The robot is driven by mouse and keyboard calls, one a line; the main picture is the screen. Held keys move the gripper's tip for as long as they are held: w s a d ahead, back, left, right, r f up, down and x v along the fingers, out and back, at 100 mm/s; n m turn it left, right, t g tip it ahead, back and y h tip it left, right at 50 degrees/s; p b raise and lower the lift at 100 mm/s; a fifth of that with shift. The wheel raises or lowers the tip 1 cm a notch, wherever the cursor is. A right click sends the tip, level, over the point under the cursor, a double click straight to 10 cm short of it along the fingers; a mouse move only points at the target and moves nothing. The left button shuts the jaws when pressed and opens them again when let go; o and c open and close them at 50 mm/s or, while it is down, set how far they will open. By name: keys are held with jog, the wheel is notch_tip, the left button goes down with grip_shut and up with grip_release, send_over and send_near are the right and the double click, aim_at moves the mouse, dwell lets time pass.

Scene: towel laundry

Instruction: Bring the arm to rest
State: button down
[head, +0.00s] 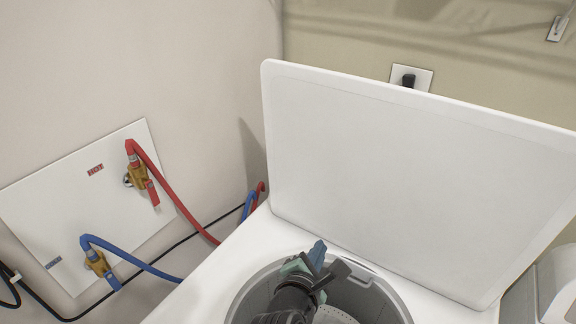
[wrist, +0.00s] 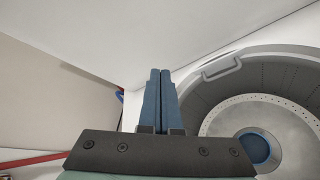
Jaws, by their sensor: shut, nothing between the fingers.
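My gripper (head: 318,254) is over the open drum of the white washing machine in the head view, near the drum's far rim. In the wrist view my gripper (wrist: 160,74) shows its two blue fingers pressed together, with nothing between them. The washer drum (head: 352,296) is grey and round. In the wrist view the drum (wrist: 220,110) lies to the right of the fingers, with a perforated bottom and a blue centre. The part of the drum that I can see holds no towel. My arm hides part of it in the head view.
The washer lid (head: 410,170) stands raised behind the drum. At the left, a wall panel (head: 60,225) carries a red hose (head: 175,195) and a blue hose (head: 140,262). An outlet (head: 424,76) is on the back wall. A white object (head: 552,285) stands at the right edge.

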jog(key=a+r+m+t+y, duration=0.15)
jog(key=r+m+t, duration=0.4)
jog(key=r, duration=1.15)
jog(key=a+r+m+t, duration=0.3)
jog(key=r+m, duration=0.5)
jog(key=r, duration=0.8)
jog(key=s+a+r+m+t+y, duration=0.1)
jog(key=s+r+m+t, duration=0.2)
jog(key=s+r, duration=0.4)
jog(key=s+a+r+m+t+y, duration=0.1)
jog(key=s+r+m, duration=0.5)
jog(key=r, duration=0.6)
jog(key=shift+s+r+t+y, duration=0.3)
jog(key=shift+s+t+y, duration=0.35)
jog(key=shift+s+t, duration=0.45)
jog(key=shift+w+a, duration=0.1)
